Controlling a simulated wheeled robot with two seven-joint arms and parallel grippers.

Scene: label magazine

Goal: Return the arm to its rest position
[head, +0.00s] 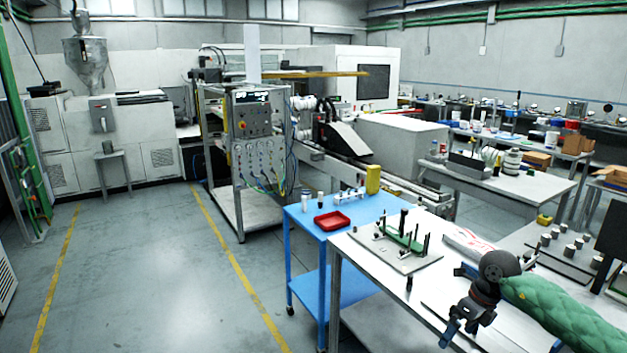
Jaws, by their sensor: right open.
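My right arm comes in from the right edge in a green quilted sleeve. My right gripper (459,334) points down over the front of the white table (365,285). My left gripper is out of view.
A blue cart (318,262) with a red tray (331,221) and small bottles stands left of the table. A white-and-red packet (466,243) lies behind my arm. Machines stand at the back. The floor at left (160,290) is clear.

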